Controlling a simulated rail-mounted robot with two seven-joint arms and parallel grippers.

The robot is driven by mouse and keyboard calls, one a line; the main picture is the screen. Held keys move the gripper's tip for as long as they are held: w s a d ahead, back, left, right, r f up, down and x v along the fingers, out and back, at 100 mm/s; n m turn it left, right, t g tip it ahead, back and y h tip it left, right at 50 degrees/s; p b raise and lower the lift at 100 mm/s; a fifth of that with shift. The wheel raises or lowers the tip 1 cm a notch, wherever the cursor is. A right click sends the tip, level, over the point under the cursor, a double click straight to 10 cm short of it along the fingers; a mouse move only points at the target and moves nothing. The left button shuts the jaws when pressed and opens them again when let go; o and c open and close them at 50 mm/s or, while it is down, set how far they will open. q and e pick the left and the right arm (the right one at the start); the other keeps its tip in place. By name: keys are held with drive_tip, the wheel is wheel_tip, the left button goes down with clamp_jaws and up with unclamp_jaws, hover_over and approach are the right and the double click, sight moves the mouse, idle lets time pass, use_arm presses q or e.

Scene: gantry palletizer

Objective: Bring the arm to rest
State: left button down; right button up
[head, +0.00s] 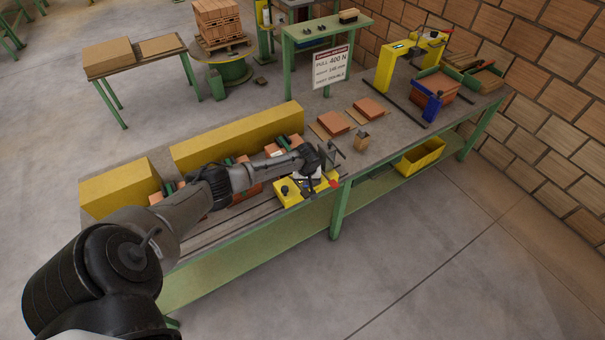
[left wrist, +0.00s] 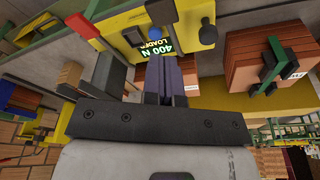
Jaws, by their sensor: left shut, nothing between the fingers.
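My left arm reaches in from the left in the head view, over the green-framed bench (head: 375,160). Its gripper (head: 328,158) is above the bench's front part, beside a yellow control box (head: 287,192) with a red-tipped lever (head: 334,183). In the left wrist view the gripper's fingers (left wrist: 165,75) are together with nothing between them. The fingertips overlap the box in that view; contact cannot be told. My right gripper is not in view.
Long yellow housings (head: 237,137) stand behind my arm. Brick-red blocks (head: 333,122) and a small wooden block (head: 362,139) lie to the gripper's right. A sign (head: 331,67), a yellow gantry (head: 410,55) and a blue object (head: 433,106) are farther back. The floor in front is clear.

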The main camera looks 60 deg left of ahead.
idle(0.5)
use_arm(q)
drive_tip(key=shift+m, duration=0.7)
drive_tip(key=m, duration=0.1)
drive_tip(key=s+m, duration=0.1)
drive_tip(key=shift+a+m+g, duration=0.25)
drive_tip(key=shift+m+g, duration=0.05)
drive_tip(key=w+d+r+m+t+y, duration=0.1)
drive_tip(key=w+d+r+m+t, duration=0.2)
drive_tip(key=d+r+m, duration=0.4)
drive_tip(key=w+d+r+m+t+y, duration=0.15)
drive_tip(key=w+d+r+m, duration=0.3)
drive_tip(key=d+r, duration=0.45)
drive_tip(key=s+d+r+m+t+h+p, duration=0.1)
drive_tip(key=s+d+r+m+t, duration=0.25)
drive_tip(key=d, duration=0.55)
drive_tip(key=s+d+r+n+h+p, duration=0.25)
drive_tip(key=s+d, duration=0.45)
drive_tip(key=s, duration=0.6)
drive_tip(key=s+d+f+n+g+p, duration=0.1)
drive_tip(key=s+d+f+g, duration=0.1)
drive_tip(key=s, duration=0.6)
drive_tip(key=s+d+f+n+g+h+p, duration=0.1)
drive_tip(key=s+f+g, duration=0.1)
drive_tip(key=s+f, duration=0.3)
drive_tip(key=s, duration=0.4)
drive_tip(key=shift+s+d+g, duration=0.15)
drive_tip(key=shift+d+g, duration=0.2)
drive_tip(key=shift+g, duration=0.05)
